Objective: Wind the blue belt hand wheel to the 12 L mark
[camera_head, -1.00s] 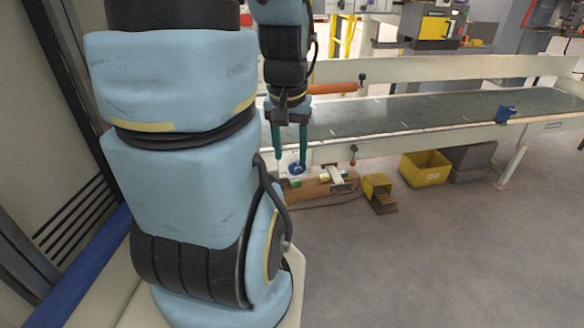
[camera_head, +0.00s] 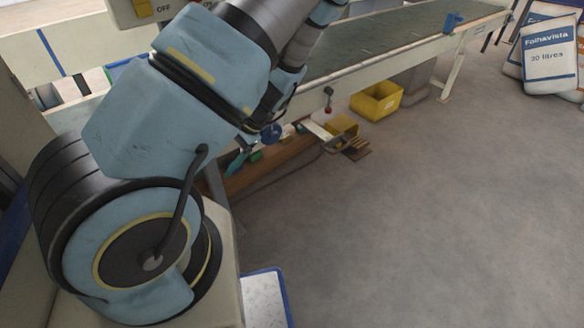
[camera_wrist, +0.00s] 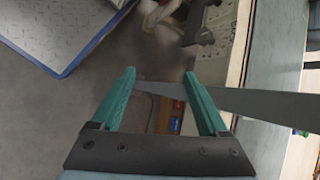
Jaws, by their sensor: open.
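A small blue hand wheel (camera_head: 271,134) shows in the head view on the conveyor's near side, just right of my arm, which partly covers it. No 12 L mark or scale can be read. My gripper (camera_wrist: 159,74) is open and empty in the wrist view, its teal fingers wide apart. In the head view my arm hides most of the gripper; a bit of teal shows left of and below the wheel. I cannot identify the wheel between the fingers in the wrist view.
The conveyor belt (camera_head: 400,38) runs to the back right, a blue piece (camera_head: 453,20) on its edge. A red-knobbed lever (camera_head: 328,108), yellow pedal (camera_head: 343,126), yellow bin (camera_head: 376,103) and wooden board (camera_head: 275,166) are nearby. Sacks (camera_head: 551,60) stand right. Floor at lower right is clear.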

